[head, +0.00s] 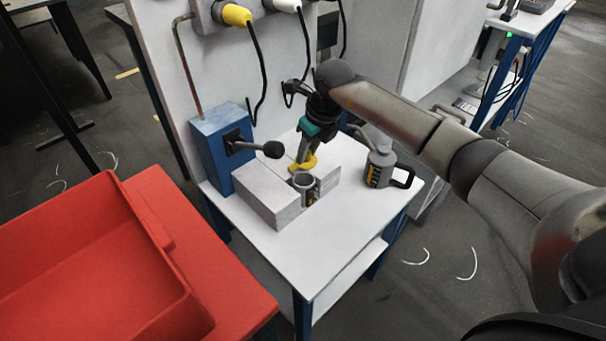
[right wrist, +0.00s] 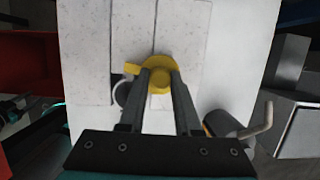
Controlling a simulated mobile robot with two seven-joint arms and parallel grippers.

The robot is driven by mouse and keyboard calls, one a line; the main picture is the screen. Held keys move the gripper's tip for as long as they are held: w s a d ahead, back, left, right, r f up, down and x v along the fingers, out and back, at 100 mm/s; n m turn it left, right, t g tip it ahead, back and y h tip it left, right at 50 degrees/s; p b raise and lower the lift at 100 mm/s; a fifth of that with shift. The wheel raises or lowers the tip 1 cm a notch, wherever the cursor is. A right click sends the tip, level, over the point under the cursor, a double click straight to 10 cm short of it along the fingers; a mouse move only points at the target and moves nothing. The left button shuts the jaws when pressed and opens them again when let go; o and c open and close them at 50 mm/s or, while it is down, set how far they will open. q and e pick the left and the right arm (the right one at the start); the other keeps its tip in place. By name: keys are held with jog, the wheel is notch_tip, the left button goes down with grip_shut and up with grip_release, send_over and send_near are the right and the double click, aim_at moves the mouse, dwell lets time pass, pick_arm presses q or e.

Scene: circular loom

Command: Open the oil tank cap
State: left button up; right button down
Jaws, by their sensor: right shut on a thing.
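The oil tank cap is a yellow round piece (head: 303,163) with a tab. In the head view it is at my right gripper's fingertips, just behind and above an open grey cylinder, the tank neck (head: 304,182), set among pale blocks. In the right wrist view the yellow cap (right wrist: 159,62) is between the fingertips of my right gripper (right wrist: 158,78), which is shut on it. The dark round opening (right wrist: 121,92) shows to the left of the fingers, apart from the cap. My left gripper is not in view.
A grey oil can (head: 380,165) stands on the white table (head: 330,235), right of the blocks. A blue box with a black lever (head: 262,150) stands at the left. A red tray (head: 190,255) lies at the front left. The table's front is clear.

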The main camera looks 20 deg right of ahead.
jog(key=shift+w+r, duration=0.1)
jog(key=shift+w, duration=0.35)
jog(key=shift+w+a+b, duration=0.4)
jog(key=shift+w, duration=0.35)
jog(key=shift+c, duration=2.4)
grip_release()
jog(key=shift+s+a, duration=0.1)
jog(key=s+r+p, duration=0.1)
jog(key=p, duration=0.1)
jog(key=s+d+r+p, duration=0.1)
jog(key=s+p, duration=0.1)
jog(key=s+d+r+p, duration=0.1)
jog(key=s+p, duration=0.1)
jog(key=p, duration=0.1)
jog(key=shift+r, duration=0.3)
jog(key=shift+s+r+p, duration=0.15)
jog(key=shift+s+p, duration=0.15)
jog(key=shift+s, duration=0.1)
